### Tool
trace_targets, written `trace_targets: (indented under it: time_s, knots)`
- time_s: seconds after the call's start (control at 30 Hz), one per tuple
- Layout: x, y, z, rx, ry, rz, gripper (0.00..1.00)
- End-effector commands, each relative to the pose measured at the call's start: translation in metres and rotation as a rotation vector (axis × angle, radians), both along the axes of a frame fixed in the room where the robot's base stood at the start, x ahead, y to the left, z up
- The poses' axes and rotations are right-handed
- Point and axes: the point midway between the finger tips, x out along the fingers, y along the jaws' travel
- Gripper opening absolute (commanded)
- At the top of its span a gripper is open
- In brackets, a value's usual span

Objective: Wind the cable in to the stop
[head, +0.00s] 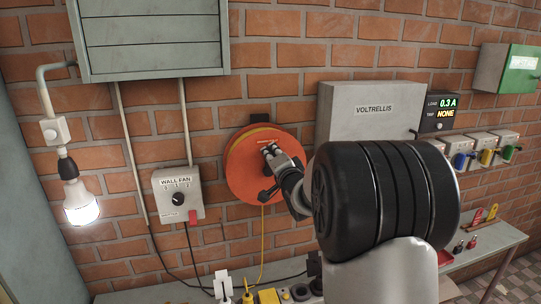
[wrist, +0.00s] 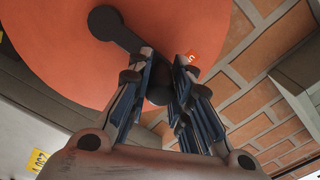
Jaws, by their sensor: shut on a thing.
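The orange round cable reel (head: 243,170) is on the brick wall, and its orange face (wrist: 55,50) fills the upper left of the wrist view. A yellow cable (head: 262,240) hangs from the reel toward the bench. My gripper (head: 270,152) is in front of the reel face. In the wrist view my gripper (wrist: 160,82) has its fingers closed around the handle end of the dark crank (wrist: 122,38). The fingers hide much of the handle. How much cable is out, and the stop itself, I cannot make out.
Left of the reel is a wall fan switch box (head: 178,196); further left is a lit bulb (head: 81,205). Right are a grey VOLTRELLIS box (head: 365,105) and a load display (head: 440,112). Below runs a bench (head: 485,240) with small items.

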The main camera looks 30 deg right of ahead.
Motion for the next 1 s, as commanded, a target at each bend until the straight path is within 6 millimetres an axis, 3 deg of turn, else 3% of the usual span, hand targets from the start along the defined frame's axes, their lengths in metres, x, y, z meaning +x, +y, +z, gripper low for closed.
trace_targets:
  time_s: [0.4, 0.43, 0.5, 0.73, 1.0]
  knots:
    - [-0.0003, -0.0019, 0.002, 0.008, -0.006, -0.003, 0.0]
    - [-0.0003, -0.0019, 0.002, 0.008, -0.006, -0.003, 0.2]
    - [-0.0004, -0.0019, 0.0019, 0.008, -0.006, -0.003, 0.25]
    - [-0.0002, -0.0013, 0.001, 0.007, -0.004, -0.001, 0.41]
    - [-0.0002, -0.0009, 0.0004, 0.007, -0.002, -0.001, 0.41]
